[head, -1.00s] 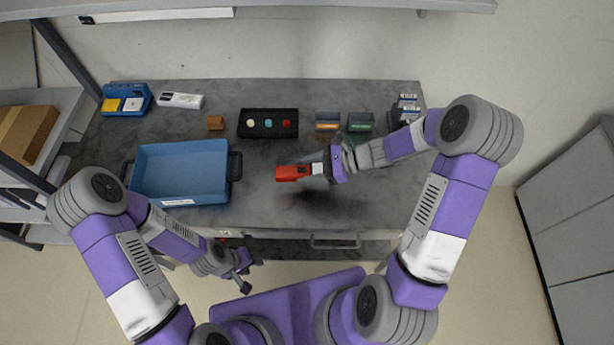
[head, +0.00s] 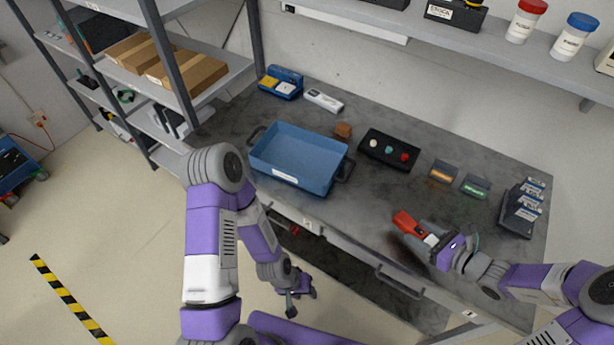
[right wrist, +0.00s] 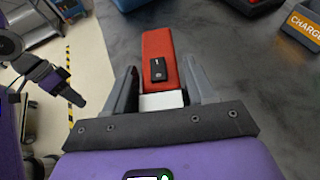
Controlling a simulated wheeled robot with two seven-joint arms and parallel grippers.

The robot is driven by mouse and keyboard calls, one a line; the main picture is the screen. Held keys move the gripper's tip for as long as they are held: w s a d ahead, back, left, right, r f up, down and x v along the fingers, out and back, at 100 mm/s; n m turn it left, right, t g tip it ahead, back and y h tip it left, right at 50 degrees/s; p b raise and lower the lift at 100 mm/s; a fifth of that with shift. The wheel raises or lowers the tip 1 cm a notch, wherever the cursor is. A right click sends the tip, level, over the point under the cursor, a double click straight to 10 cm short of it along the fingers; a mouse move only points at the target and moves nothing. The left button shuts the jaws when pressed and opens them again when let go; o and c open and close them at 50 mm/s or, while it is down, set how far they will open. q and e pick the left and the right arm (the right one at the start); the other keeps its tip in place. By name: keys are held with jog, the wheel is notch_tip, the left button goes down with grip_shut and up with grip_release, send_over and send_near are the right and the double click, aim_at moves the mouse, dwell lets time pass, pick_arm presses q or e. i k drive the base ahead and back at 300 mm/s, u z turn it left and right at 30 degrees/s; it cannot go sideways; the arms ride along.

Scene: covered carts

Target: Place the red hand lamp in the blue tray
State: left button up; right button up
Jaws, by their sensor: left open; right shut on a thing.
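The red hand lamp (head: 408,222) is held in my right gripper (head: 432,238), above the front right part of the grey worktop. In the right wrist view the lamp (right wrist: 160,62) points away from the palm, with a white part between the fingers of the gripper (right wrist: 163,92) and a small black switch on top. The blue tray (head: 298,182) stands on the worktop left of the lamp, apart from it, and looks empty inside. A corner of the tray shows at the top of the right wrist view (right wrist: 130,4). My left gripper (head: 298,293) is open and empty, low in front of the worktop.
Labelled boxes (head: 443,174) and a dark rack (head: 519,214) stand at the right. A shelf (head: 455,35) overhangs the back. Bare worktop lies between tray and lamp.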

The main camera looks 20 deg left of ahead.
aim_at(288, 150)
jog(key=z, duration=0.45)
jog(key=k, duration=0.2)
jog(key=z, duration=2)
jog(key=k, duration=1.8)
jog(key=u, duration=2.35)
jog(key=i, duration=1.5)
